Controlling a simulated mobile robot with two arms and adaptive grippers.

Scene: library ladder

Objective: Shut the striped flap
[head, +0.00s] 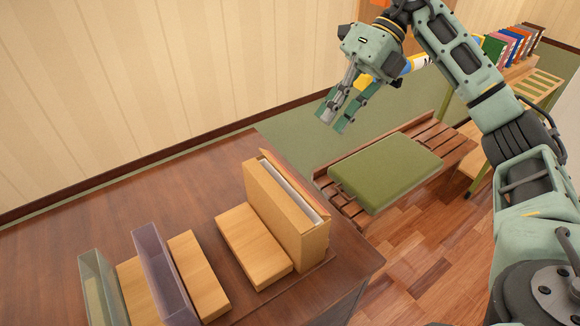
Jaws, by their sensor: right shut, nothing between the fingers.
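No stripes can be made out on anything on the table, so I cannot tell which part is the striped flap. A tan upright box (299,232) with a narrow pale opening on top stands near the table's right end. A tan block or panel (252,245) lies on its left. A purple see-through upright piece (160,270) and a greenish see-through one (97,290) stand farther left, with tan blocks (199,275) beside them. My right gripper (334,118) is shut and empty, in the air beyond the tan box and apart from it. My left gripper is not in view.
The brown table (120,212) is bare toward its back left. A slatted bench (430,138) with a green cushion (388,168) stands right of the table. A shelf with several coloured books (508,45) is at the back right.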

